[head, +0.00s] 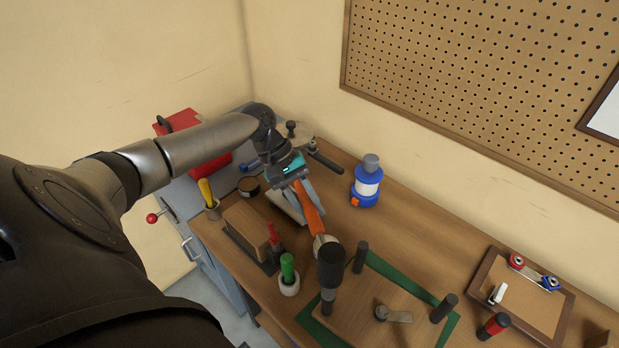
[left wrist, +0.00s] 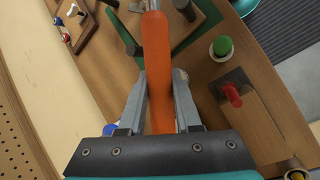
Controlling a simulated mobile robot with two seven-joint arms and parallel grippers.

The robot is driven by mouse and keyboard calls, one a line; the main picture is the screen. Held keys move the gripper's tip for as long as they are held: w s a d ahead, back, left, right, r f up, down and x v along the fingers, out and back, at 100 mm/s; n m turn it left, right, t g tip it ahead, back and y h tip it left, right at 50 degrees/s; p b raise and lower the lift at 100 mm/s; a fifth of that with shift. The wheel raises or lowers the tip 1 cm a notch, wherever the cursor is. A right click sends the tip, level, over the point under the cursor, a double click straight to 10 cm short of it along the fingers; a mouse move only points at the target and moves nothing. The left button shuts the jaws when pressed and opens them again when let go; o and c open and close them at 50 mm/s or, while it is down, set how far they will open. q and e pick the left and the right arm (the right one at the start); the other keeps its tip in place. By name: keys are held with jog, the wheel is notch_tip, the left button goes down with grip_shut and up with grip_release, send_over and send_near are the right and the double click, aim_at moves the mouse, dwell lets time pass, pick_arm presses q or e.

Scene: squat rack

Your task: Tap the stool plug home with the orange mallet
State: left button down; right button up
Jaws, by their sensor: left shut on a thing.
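The orange mallet (head: 313,218) is held by its handle in my left gripper (head: 307,203), which is shut on it. Its dark head (head: 330,263) is over the left side of an upturned wooden stool seat (head: 355,312). In the left wrist view the orange handle (left wrist: 157,62) runs between my two fingers (left wrist: 158,78). Dark stubs (head: 361,257) stand on the seat; one (head: 327,302) shows just below the mallet head. I cannot tell whether head and stub touch, or which part is the plug. My right gripper is not in view.
The seat lies on a green mat (head: 451,328). A green-handled tool in a white cup (head: 289,286), a wooden block (head: 247,228) and a blue-and-white bottle (head: 367,188) stand around. A framed board (head: 533,288) lies right. A pegboard (head: 480,75) covers the wall.

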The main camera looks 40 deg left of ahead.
pick_arm(q)
notch_tip(320, 180, down, 7)
jog(key=shift+r, duration=4.75)
